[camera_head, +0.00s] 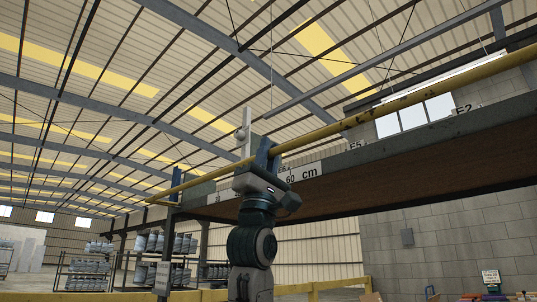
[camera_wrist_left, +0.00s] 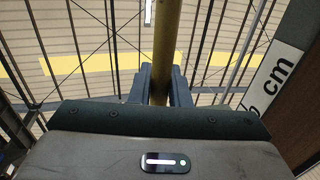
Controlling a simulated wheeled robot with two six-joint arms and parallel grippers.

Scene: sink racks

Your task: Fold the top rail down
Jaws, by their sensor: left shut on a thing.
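The top rail (camera_head: 318,134) is a long yellow bar. In the head view it slopes from lower left to upper right, above the grey front edge of a raised deck. My left gripper (camera_head: 263,158) reaches up from below and is shut on the rail near the middle of the view. In the left wrist view the rail (camera_wrist_left: 167,45) runs down between the two blue-grey fingers (camera_wrist_left: 162,84), with one on each side. The stretch of rail inside the jaws is partly hidden. My right gripper is not in view.
The deck edge (camera_head: 350,157) with a "60 cm" label lies just right of my left gripper. A blue bracket (camera_head: 176,179) stands by the rail's left part. A pale upright (camera_head: 247,135) rises behind the gripper. Stocked racks (camera_head: 165,245) stand at lower left.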

